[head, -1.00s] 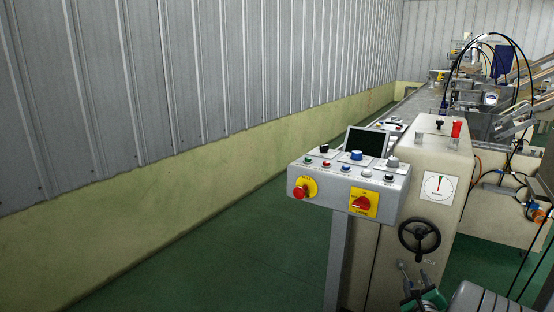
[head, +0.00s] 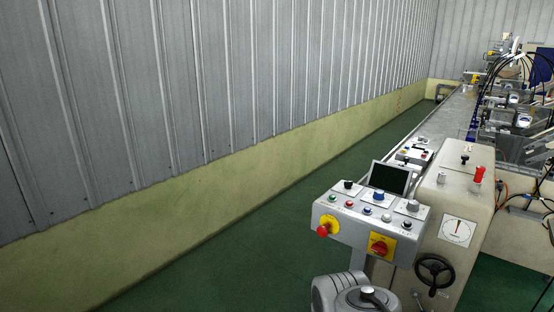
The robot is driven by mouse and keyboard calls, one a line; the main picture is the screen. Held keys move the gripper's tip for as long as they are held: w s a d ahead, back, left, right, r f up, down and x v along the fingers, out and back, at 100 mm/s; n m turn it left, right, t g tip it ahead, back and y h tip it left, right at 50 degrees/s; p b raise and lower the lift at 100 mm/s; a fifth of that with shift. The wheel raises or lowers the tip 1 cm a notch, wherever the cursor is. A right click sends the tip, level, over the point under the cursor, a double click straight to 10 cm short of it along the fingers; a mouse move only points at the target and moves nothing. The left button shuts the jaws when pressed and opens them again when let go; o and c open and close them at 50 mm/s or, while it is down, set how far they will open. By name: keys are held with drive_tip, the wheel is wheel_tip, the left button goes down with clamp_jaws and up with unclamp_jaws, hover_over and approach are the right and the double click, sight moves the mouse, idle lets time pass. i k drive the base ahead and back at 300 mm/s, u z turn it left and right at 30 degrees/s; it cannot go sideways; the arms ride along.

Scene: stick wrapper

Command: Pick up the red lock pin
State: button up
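A red upright pin-like piece (head: 478,175), which looks like the red lock pin, stands on the top of the beige machine housing (head: 452,202), near its right edge. It is small in this view and its lower end is hard to make out. A grey rounded part of my own arm (head: 362,299) shows at the bottom edge, left of the housing and well below the red piece. My gripper is not in view. Nothing touches the red piece.
A grey control panel (head: 345,215) with knobs, a red emergency button (head: 322,231) and a small screen (head: 389,178) stands left of the housing. A black handwheel (head: 434,269) sticks out in front. Green floor (head: 230,255) is clear to the left, along the wall.

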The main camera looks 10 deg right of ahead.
sight(480, 171)
drive_tip(key=z, duration=1)
